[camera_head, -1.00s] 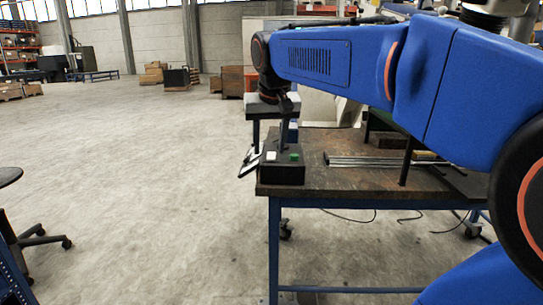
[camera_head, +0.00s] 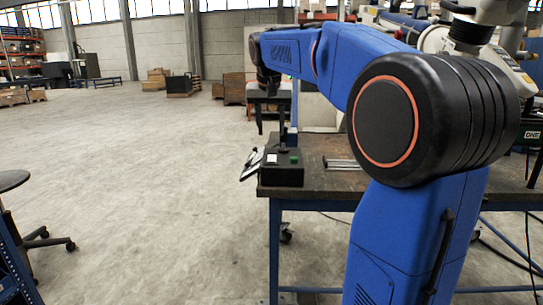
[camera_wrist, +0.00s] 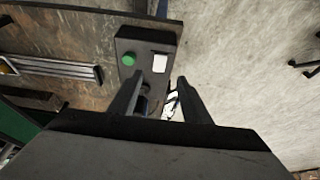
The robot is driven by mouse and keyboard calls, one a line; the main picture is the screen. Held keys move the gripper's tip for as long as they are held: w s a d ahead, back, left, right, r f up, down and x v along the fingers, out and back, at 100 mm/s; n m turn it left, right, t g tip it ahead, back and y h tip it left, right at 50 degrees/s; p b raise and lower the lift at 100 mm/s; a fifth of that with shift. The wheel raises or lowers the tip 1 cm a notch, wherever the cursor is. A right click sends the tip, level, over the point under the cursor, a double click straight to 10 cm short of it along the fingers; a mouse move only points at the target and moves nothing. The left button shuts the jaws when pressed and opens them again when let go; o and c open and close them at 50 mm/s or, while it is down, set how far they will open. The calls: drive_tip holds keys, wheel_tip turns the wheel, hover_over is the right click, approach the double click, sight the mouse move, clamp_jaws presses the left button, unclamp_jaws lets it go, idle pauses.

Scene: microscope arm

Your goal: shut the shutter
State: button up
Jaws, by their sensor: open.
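I cannot single out a shutter for certain. A black control box (camera_head: 281,176) stands on the near left corner of the workbench, with a white button (camera_head: 271,158), a green button (camera_head: 294,160) and an upright dark stick behind them. In the wrist view the box (camera_wrist: 148,44) lies ahead of my gripper (camera_wrist: 159,82), with the green button (camera_wrist: 129,59) and white button (camera_wrist: 160,62) near the fingertips. Dark rounded parts of the box show between the open fingers; their shape is unclear. In the head view my gripper (camera_head: 271,128) points down above the far side of the box, empty.
The workbench (camera_head: 315,180) has a worn brown top; metal rods (camera_head: 342,164) lie to the right of the box. A black-and-white flat object (camera_head: 250,165) hangs at the bench's left edge. Open concrete floor (camera_head: 150,170) lies to the left. A stool (camera_head: 12,181) stands at far left.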

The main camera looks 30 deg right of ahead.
sight(272, 160)
drive_tip(key=x, duration=1.2)
drive_tip(key=shift+f, duration=0.2)
drive_tip(key=shift+c, duration=0.4)
